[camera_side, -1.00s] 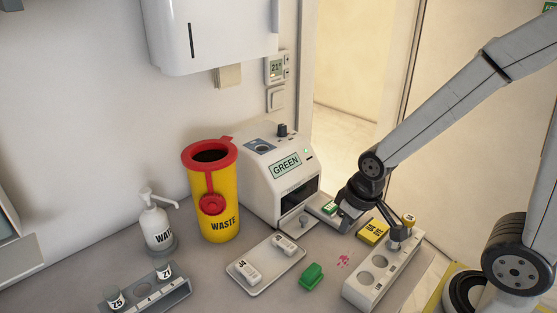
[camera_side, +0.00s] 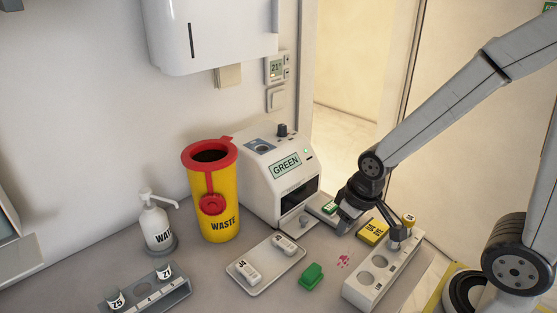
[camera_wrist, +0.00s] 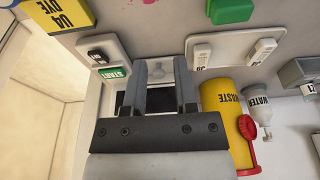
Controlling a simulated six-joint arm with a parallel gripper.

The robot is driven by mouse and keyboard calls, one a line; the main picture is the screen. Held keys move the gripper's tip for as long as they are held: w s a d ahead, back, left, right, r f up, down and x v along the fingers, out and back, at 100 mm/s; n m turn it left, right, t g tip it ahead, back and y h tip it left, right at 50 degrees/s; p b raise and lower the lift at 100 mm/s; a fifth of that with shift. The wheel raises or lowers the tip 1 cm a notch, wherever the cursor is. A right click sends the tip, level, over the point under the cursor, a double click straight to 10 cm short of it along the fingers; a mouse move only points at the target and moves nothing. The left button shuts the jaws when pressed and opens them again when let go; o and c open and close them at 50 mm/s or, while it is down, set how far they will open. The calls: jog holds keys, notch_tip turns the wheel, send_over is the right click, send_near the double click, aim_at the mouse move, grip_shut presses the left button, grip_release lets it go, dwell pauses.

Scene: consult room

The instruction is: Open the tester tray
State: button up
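The tester (camera_side: 268,178) is a white box in the side view, its display reading GREEN and its front slot (camera_side: 302,194) dark. A small grey knob (camera_side: 303,221) stands low in front of the slot; it also shows in the wrist view (camera_wrist: 183,63), close to the finger tips. How far the tray is in or out is hard to tell. My gripper (camera_wrist: 165,70) points at the tester front, its two fingers apart with no object clearly between them. In the side view my gripper (camera_side: 343,224) is low, right of the knob, and partly hidden by my wrist.
A START pad (camera_side: 329,208) sits beside my gripper. A yellow dye box (camera_side: 372,232), a rack (camera_side: 352,291), a green block (camera_side: 311,275) and a white dish (camera_side: 264,285) lie in front. The waste bin (camera_side: 226,225) and water bottle (camera_side: 156,226) stand left.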

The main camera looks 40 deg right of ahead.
jog(key=o, duration=0.3)
jog(key=shift+w, duration=0.15)
jog(key=shift+o, duration=0.2)
jog(key=m+y, duration=0.4)
jog(key=m, duration=1.8)
send_near(304, 218)
jog(key=shift+w+f+g, duration=0.4)
jog(key=shift+w, duration=0.05)
jog(key=shift+f, duration=0.1)
jog(key=shift+x, duration=3.85)
jog(key=shift+a, duration=0.1)
grip_shut()
